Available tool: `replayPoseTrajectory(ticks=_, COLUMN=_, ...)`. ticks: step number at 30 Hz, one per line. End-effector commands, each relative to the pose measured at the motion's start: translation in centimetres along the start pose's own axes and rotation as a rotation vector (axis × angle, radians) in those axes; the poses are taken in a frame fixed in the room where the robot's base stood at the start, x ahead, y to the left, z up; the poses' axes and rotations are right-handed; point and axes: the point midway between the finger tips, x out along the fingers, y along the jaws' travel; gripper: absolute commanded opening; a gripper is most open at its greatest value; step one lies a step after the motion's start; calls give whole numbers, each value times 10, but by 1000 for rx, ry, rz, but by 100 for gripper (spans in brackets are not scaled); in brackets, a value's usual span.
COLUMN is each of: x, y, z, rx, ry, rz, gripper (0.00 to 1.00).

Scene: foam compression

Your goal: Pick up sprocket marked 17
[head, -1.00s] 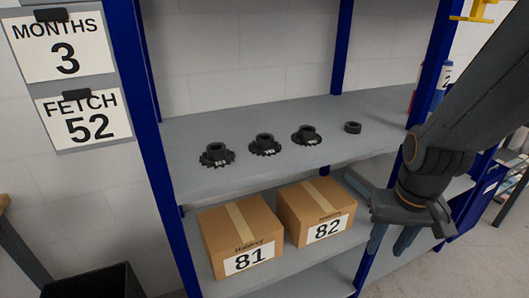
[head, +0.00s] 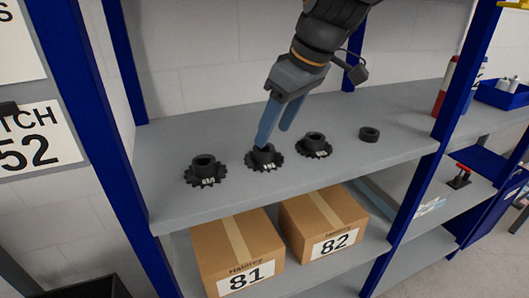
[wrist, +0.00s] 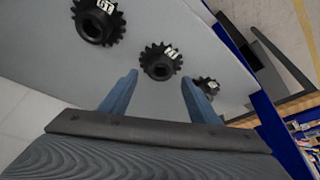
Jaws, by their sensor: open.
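Three black toothed sprockets with raised hubs and small white labels lie in a row on the grey upper shelf: a left sprocket (head: 206,172), a middle sprocket (head: 264,160) and a right sprocket (head: 314,147). The label numbers are too small to read surely, so I cannot tell which is marked 17. My gripper (head: 273,139) is open and empty above the middle sprocket, fingers pointing down; one finger overlaps its hub in the head view. In the wrist view, one sprocket (wrist: 160,62) shows ahead between the fingers (wrist: 160,85); whether they touch is unclear.
A plain black ring (head: 369,134) lies right of the sprockets. Blue uprights (head: 105,110) frame the shelf (head: 340,170). Cartons marked 81 (head: 237,250) and 82 (head: 323,225) stand on the shelf below. A card at left reads 52 (head: 35,140).

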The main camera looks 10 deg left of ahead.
Motion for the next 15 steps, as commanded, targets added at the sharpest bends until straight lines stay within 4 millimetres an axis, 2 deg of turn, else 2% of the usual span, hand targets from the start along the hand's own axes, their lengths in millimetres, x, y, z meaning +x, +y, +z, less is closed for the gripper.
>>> replayPoseTrajectory(ticks=15, x=55, y=-2, z=1, rx=3, ry=-2, rz=0, gripper=56)
